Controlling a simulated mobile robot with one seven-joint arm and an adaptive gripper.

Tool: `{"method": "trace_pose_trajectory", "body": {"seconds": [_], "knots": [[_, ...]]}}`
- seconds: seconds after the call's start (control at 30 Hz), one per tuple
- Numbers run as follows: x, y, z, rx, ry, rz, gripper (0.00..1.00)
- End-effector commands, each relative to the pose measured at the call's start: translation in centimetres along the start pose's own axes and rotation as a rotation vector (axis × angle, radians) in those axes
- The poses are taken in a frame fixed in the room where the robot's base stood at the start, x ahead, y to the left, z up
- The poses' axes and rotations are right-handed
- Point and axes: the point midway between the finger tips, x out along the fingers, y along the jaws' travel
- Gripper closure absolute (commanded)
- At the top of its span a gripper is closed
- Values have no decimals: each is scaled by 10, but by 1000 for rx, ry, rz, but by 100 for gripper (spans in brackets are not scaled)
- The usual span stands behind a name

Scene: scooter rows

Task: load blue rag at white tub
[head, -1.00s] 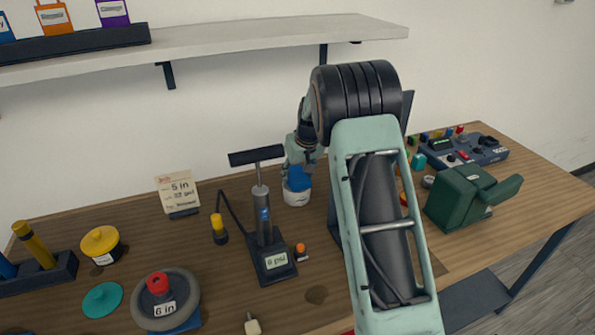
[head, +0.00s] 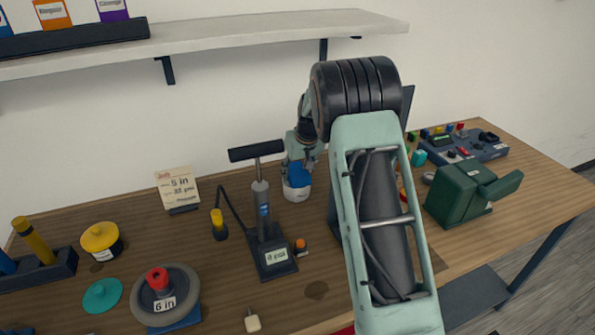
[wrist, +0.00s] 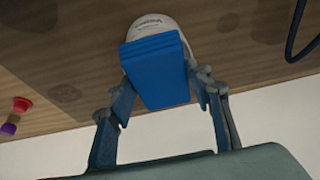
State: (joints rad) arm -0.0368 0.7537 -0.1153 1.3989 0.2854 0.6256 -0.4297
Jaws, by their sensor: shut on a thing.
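The blue rag (wrist: 156,72) is a folded, flat-sided block between my gripper's fingers. My gripper (wrist: 160,88) is shut on it. The white tub (wrist: 150,27) stands upright on the bench just beyond the rag in the wrist view, and the rag covers part of it. In the head view the rag (head: 298,173) shows at the top of the tub (head: 297,194), below my gripper (head: 299,161). I cannot tell whether the rag's lower end is inside the tub or only over its mouth.
The pump (head: 265,215) stands just left of the tub, with its hose and a small orange-capped item (head: 301,246) nearby. A green box-like device (head: 465,194) and a control panel (head: 458,148) are to the right. A shelf (head: 250,35) runs above.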

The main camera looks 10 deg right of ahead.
Motion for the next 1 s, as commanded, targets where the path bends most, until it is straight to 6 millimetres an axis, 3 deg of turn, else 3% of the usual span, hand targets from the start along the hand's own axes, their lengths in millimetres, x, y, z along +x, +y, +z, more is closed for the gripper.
{"method": "trace_pose_trajectory", "body": {"seconds": [1.0], "knots": [[7,0,3,0,0,0,73]]}}
